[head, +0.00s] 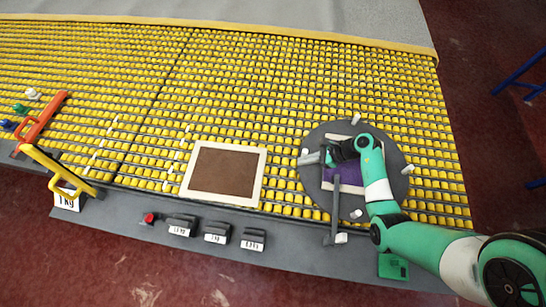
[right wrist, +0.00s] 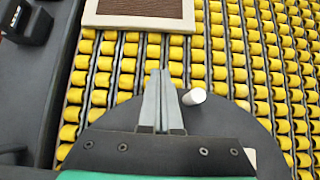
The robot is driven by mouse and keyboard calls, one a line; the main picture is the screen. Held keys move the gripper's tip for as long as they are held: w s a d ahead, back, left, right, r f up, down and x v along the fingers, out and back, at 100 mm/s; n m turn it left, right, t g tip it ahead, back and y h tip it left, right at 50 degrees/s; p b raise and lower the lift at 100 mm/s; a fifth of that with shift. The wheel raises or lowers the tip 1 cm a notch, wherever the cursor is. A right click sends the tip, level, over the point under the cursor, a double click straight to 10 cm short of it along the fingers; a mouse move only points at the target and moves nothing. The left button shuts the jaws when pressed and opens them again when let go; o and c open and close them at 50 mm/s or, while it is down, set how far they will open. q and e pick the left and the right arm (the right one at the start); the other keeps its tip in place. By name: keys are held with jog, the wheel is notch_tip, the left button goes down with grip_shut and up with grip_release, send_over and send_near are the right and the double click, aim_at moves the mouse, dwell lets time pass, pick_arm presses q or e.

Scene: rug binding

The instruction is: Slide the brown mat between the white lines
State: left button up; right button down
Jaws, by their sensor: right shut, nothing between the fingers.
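The brown mat (head: 225,171), with a cream border, lies flat on the yellow rollers, just right of the right dashed white line (head: 179,156). The left dashed white line (head: 102,144) is farther left, with bare rollers between the lines. My right gripper (head: 308,159) is shut and empty over the left part of the dark round disc, right of the mat and apart from it. In the right wrist view its closed fingers (right wrist: 161,78) point toward the mat's near edge (right wrist: 138,21). My left gripper is not in view.
The dark disc (head: 316,184) carries short white posts (head: 356,119) and a purple mat (head: 352,175), partly hidden by my arm. Labelled dark weights (head: 217,232) and a red button (head: 149,218) line the front ledge. Orange (head: 45,117) and yellow (head: 58,172) bars stand at left.

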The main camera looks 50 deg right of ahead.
aim_at(265, 166)
jog(key=b+x, duration=0.4)
jog(key=x, duration=0.6)
jog(key=shift+w+f, duration=0.1)
jog(key=shift+w+a+b, duration=0.2)
jog(key=shift+w+a, duration=0.3)
jog(key=shift+w, duration=0.4)
jog(key=shift+w+a+b, duration=0.15)
jog(key=shift+w+a, duration=0.35)
jog(key=shift+w, duration=0.4)
jog(key=shift+r, duration=0.25)
